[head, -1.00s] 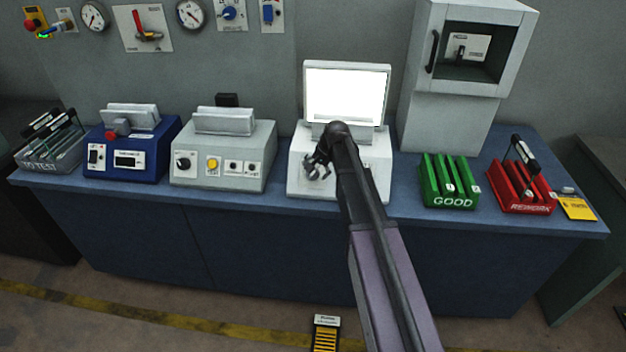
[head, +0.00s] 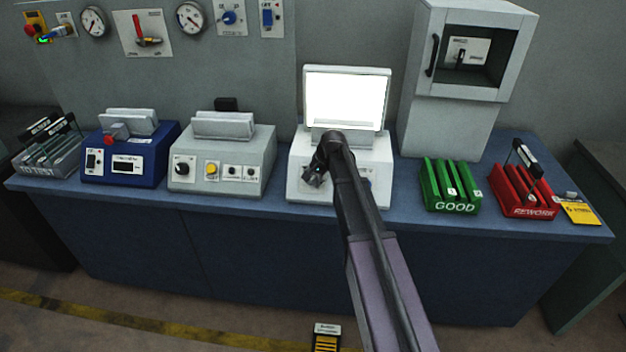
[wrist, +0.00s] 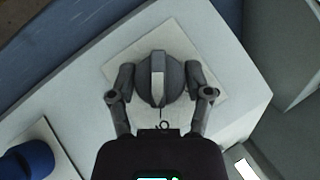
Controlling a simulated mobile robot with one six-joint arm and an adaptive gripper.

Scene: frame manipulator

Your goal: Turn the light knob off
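The dark round knob (wrist: 147,87) with a pale pointer stripe sits on a pale square plate (wrist: 115,68) in the wrist view. The plate is on the front of the white light box (head: 299,165), below its bright lit screen (head: 345,95). My gripper (wrist: 161,78) straddles the knob, one finger on each side. The fingers are spread and very close to the knob's sides; I cannot see firm contact. In the head view my gripper (head: 314,177) is at the front of the light box, and the arm hides the knob there.
A blue knob (wrist: 30,160) stands at the wrist view's lower left. The blue bench (head: 405,208) also holds a grey box (head: 225,183) at left and a green GOOD rack (head: 452,207) and red REWORK rack (head: 529,212) at right.

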